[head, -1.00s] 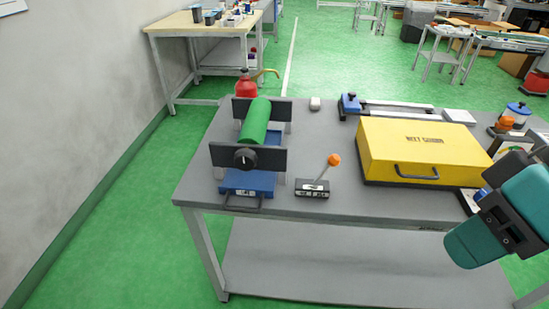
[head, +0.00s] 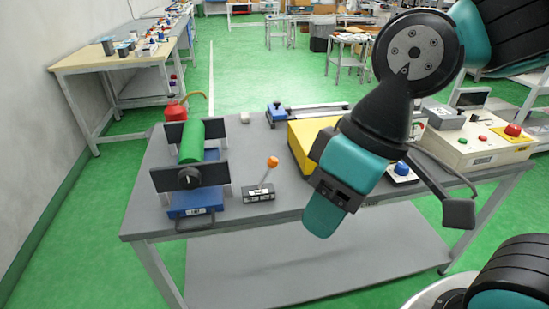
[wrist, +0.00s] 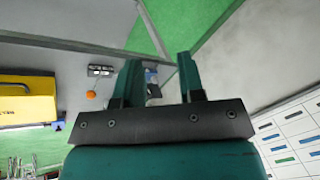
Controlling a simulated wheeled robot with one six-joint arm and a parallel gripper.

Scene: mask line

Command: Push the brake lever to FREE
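The brake lever (head: 266,174) is a thin stick with an orange ball knob, rising from a small black base (head: 258,194) on the grey table. It leans to the right in the head view. The base's lettering is too small to read. In the wrist view the orange knob (wrist: 91,94) and the base (wrist: 100,71) show left of my fingers. My gripper (head: 322,216) is to the right of the lever, at the table's front edge, touching nothing visible. In the wrist view its two teal fingers (wrist: 158,75) stand apart with nothing held between them.
A blue-based roller stand with a green roll (head: 191,142) stands left of the lever. A yellow box (head: 305,140) lies to its right, partly hidden by my arm. A control box with a red button (head: 490,148) is further right. Table surface around the lever is bare.

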